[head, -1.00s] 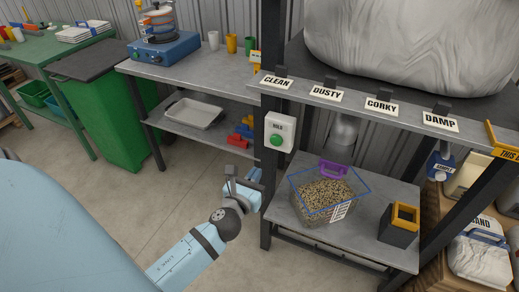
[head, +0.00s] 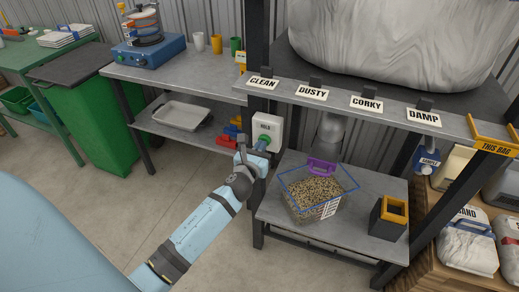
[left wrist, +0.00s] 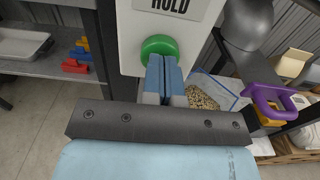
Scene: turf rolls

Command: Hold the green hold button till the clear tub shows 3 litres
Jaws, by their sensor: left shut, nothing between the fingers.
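The round green hold button (left wrist: 159,47) is on a white box (head: 266,130) marked HOLD, fixed to the dark post. My left gripper (head: 262,143) is shut and empty, its fingertips (left wrist: 164,62) right at the button's lower part. They overlap it in the left wrist view; I cannot tell whether it is pressed in. The clear tub (head: 294,199) with blue rim stands on the lower shelf under a grey spout (head: 330,128). It holds tan granules; the marks on its label are too small to read. My right gripper is not in view.
A black and yellow box (head: 389,215) stands right of the tub. The upper shelf edge carries the tags CLEAN, DUSTY, CORKY and DAMP. Floor left of the post is clear.

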